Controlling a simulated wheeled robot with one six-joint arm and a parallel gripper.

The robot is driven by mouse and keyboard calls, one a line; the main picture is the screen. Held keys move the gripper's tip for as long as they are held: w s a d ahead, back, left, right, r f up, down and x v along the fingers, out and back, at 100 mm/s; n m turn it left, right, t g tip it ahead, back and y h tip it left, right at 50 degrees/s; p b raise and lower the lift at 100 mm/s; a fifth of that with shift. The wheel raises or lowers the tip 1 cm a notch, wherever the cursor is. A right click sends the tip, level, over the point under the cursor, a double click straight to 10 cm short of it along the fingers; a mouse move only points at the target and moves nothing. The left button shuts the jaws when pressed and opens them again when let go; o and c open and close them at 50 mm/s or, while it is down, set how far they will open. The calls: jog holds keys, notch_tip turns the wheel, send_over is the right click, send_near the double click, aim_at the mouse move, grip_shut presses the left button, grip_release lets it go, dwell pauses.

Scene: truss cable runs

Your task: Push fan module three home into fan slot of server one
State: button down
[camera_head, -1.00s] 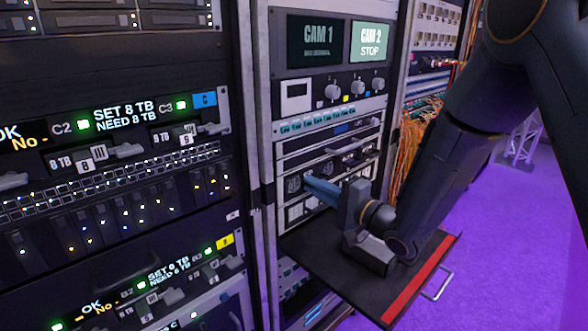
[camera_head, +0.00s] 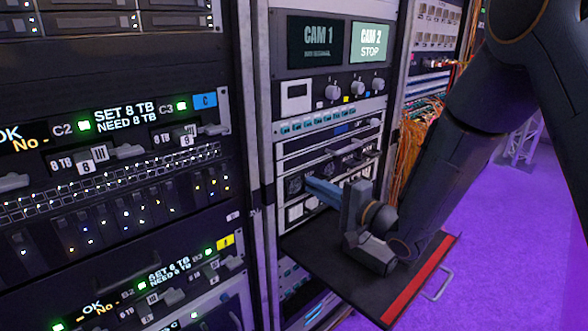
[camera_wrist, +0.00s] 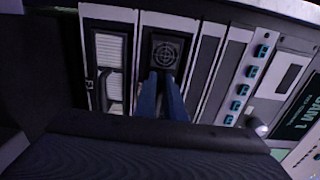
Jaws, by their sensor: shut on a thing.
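The fan module (camera_wrist: 166,50), a dark panel with a round grille, sits at the server front in the wrist view. In the head view its face is small and largely beside the fingers. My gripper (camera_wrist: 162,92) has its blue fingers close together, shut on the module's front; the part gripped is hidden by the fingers. In the head view my gripper (camera_head: 322,191) points left into the rack, above the dark pull-out shelf. The server (camera_head: 296,213) is the grey unit behind the fingertips. How deep the module sits cannot be told.
The pull-out shelf (camera_head: 345,262) with a red front strip juts out under my gripper. A camera panel (camera_head: 322,95) with knobs is above. Orange cables (camera_head: 410,150) hang right of the rack. Another rack (camera_head: 120,180) with drive bays stands left.

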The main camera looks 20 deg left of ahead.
jog(key=shift+p+v, duration=0.4)
jog(key=shift+v, duration=0.5)
jog(key=p+v, duration=0.1)
jog(key=v, duration=0.4)
jog(key=shift+r+p, duration=0.1)
jog(key=shift+p, duration=0.2)
dwell(0.6)
jog(key=c, duration=1.8)
grip_release()
jog(key=shift+o, duration=0.2)
jog(key=v, duration=0.8)
jog(key=shift+b, duration=0.4)
